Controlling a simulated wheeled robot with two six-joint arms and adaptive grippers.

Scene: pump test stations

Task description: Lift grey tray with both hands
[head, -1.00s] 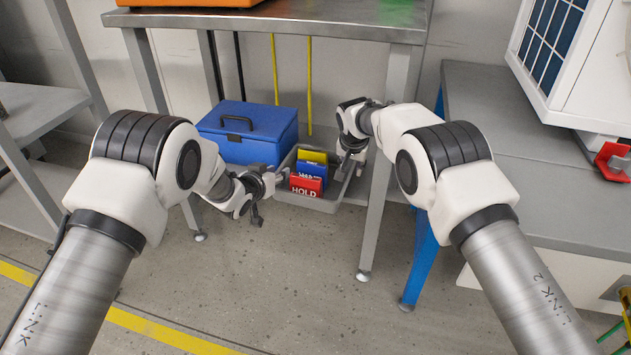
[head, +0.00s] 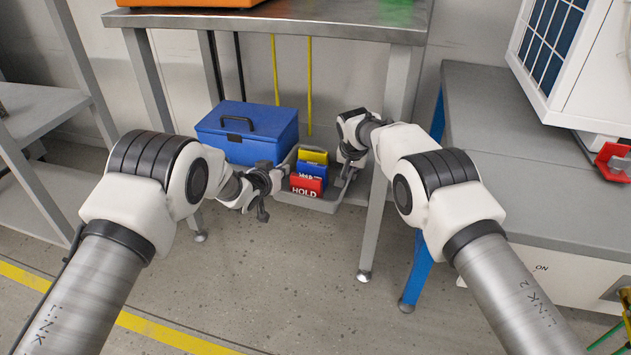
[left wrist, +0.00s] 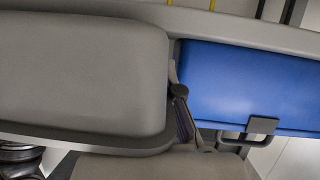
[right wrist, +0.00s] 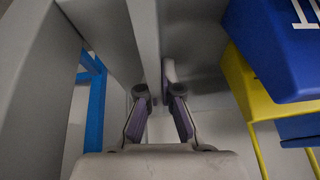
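The grey tray (head: 312,204) is on the floor under the metal table and holds red, blue and yellow signs (head: 308,186). Its walls also show large in the left wrist view (left wrist: 80,75). My left gripper (head: 277,178) is at the tray's left side; one finger shows in the left wrist view beside the tray wall, and the other is hidden. My right gripper (head: 348,172) is at the tray's right side. In the right wrist view its two fingers (right wrist: 160,100) are apart, with a grey wall edge between or just beyond their tips; contact is unclear.
A blue box (head: 247,132) with a dark handle stands just behind and left of the tray. The table (head: 270,22) spans above, its front-right leg (head: 377,215) close to my right arm. A grey bench (head: 540,190) stands at right. Floor in front is clear.

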